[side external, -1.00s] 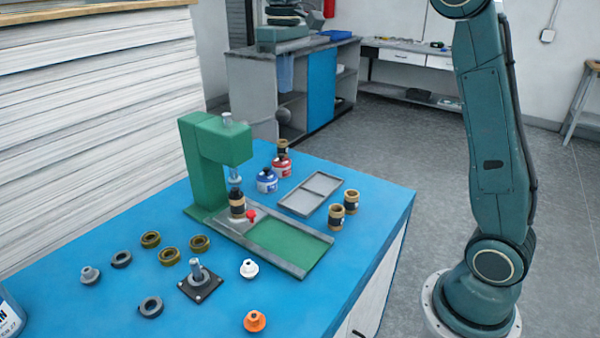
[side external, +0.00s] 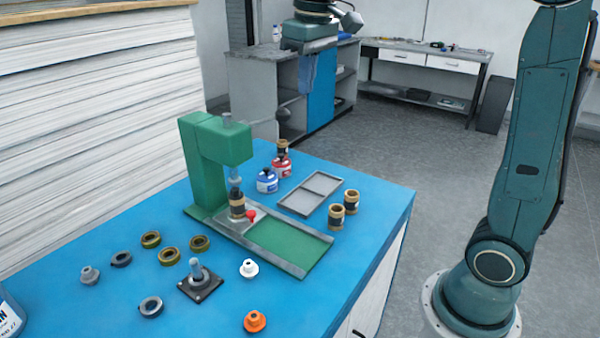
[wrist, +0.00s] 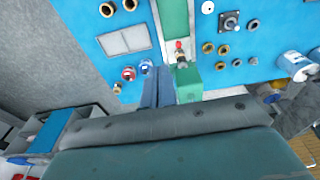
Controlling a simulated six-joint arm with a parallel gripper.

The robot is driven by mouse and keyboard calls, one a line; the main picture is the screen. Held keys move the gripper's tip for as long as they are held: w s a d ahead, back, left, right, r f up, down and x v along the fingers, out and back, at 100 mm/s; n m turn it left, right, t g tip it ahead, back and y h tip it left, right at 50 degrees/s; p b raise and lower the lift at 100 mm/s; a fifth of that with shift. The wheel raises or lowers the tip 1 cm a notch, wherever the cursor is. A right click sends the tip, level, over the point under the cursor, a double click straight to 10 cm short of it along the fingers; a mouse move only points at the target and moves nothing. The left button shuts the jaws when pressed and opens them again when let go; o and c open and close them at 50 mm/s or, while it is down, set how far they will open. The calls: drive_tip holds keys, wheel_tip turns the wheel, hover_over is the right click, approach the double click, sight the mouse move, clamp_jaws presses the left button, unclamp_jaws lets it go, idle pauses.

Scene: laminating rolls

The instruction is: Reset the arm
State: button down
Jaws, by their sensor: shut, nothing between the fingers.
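My gripper (side external: 304,86) hangs high in the side external view, in front of the far cabinet, with its blue-grey fingers pointing down. In the wrist view my gripper (wrist: 158,72) is shut and empty, its fingers together. It is above and apart from the blue table (side external: 364,220). A green press (side external: 207,160) stands on the table with a dark, tan-banded roll (side external: 237,203) upright under its ram. In the wrist view the press (wrist: 188,82) shows just right of the fingers.
The table's right front area is clear.

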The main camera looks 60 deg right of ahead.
drive_tip(key=s+a+f+t, duration=0.2)
drive_tip(key=s+f, duration=0.3)
drive_tip(key=s, duration=0.5)
drive_tip(key=s+a+f+t, duration=0.2)
drive_tip(key=s+f, duration=0.2)
drive_tip(key=s, duration=0.6)
drive_tip(key=shift+s+f, duration=0.15)
drive_tip(key=shift+f, duration=0.25)
